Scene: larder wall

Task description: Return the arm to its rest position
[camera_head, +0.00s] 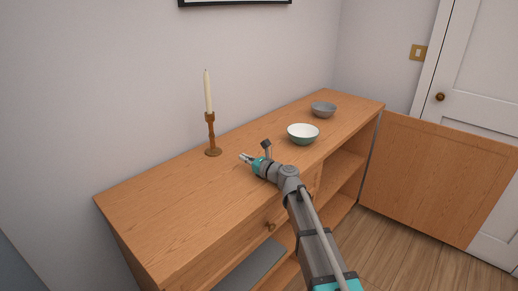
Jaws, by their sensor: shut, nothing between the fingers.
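My gripper (243,157) is at the end of my outstretched arm, over the middle of the wooden sideboard top (165,215). Its fingers point left and are shut with nothing between them. I cannot tell its exact height above the wood. My arm comes up from the lower right and crosses the sideboard's front edge.
A candlestick (212,135) with a pale candle (207,92) stands just left of my gripper. A green-and-white bowl (303,137) and a grey bowl (323,110) stand to the right. An open cabinet door (430,178) juts out at the right. Wooden floor (385,262) shows below it.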

